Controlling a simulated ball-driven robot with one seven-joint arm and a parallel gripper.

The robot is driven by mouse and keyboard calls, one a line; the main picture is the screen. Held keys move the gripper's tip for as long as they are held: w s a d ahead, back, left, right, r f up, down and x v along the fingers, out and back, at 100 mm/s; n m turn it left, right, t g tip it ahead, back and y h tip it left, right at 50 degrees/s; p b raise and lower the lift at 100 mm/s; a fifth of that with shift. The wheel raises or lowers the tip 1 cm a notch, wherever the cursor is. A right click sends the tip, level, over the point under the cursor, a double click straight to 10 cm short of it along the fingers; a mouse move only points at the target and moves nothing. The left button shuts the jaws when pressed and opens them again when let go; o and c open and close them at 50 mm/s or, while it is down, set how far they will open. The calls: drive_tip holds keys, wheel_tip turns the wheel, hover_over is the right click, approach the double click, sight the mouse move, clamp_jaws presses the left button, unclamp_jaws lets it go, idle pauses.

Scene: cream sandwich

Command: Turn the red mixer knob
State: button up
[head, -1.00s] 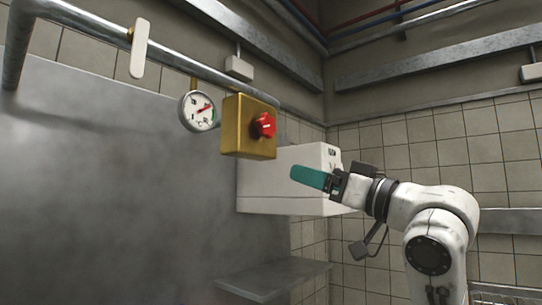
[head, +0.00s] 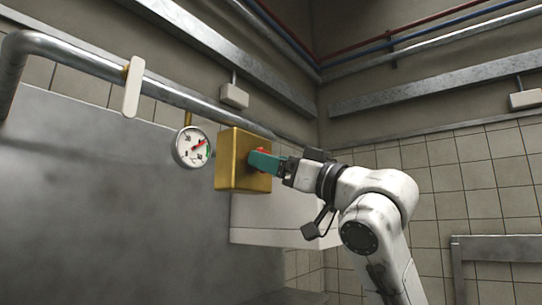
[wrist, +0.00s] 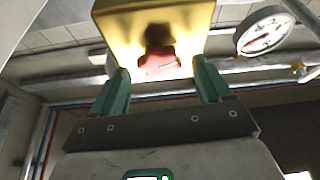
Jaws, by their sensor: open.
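The red mixer knob (wrist: 160,62) sits on the face of a yellow box (head: 225,160). In the head view only a little of the red shows above my gripper's finger. My gripper (head: 256,161) has green fingers and is at the knob, in front of the box. In the wrist view my gripper (wrist: 161,76) is open, with one finger on each side of the knob. I cannot tell whether the fingers touch it. The yellow box also fills the top of the wrist view (wrist: 120,25).
A round dial gauge (head: 192,148) hangs just left of the box, under a metal pipe (head: 85,55). A white tag-like handle (head: 132,88) is on the pipe. A white box (head: 270,222) is below and behind. Tiled walls stand beyond.

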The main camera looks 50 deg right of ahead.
drive_tip(key=shift+w+r, duration=0.2)
drive_tip(key=shift+w, duration=0.35)
drive_tip(key=c, duration=1)
drive_tip(key=shift+c, duration=0.2)
drive_tip(key=shift+a+m, duration=0.1)
drive_tip(key=shift+m, duration=0.2)
